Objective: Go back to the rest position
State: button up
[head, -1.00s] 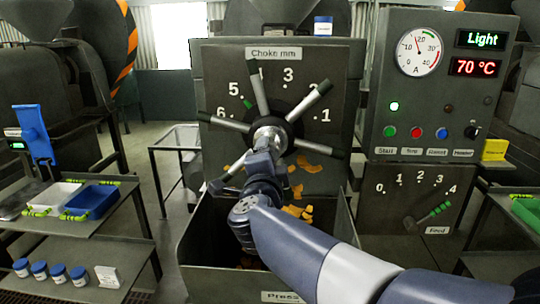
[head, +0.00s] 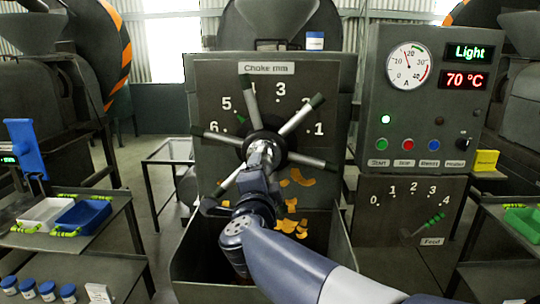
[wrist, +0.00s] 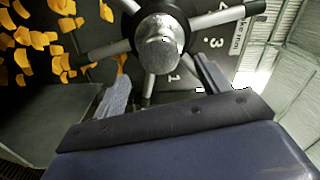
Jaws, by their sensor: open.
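The choke handwheel (head: 265,146) has several grey spokes with dark tips and a round metal hub. It sits on the dark press front under the label "Choke mm". A small green mark shows near the 5. My gripper (head: 261,168) is in front of the hub, slightly below it. In the wrist view my gripper (wrist: 163,88) has its two fingers spread apart, with nothing held between them. The hub (wrist: 160,48) shows just beyond the fingertips, between two spokes. I cannot tell whether a finger touches a spoke.
A control panel (head: 421,100) with gauge, buttons and "70 °C" display stands at right, above a feed lever (head: 430,225). Below the wheel an open bin (head: 180,262) sits under orange cake pieces (head: 290,226). A side table with a blue tray (head: 84,216) is at left.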

aim_at(264, 163)
jog(key=w, duration=0.8)
jog(key=shift+d+p, duration=0.15)
jog(key=shift+p, duration=0.25)
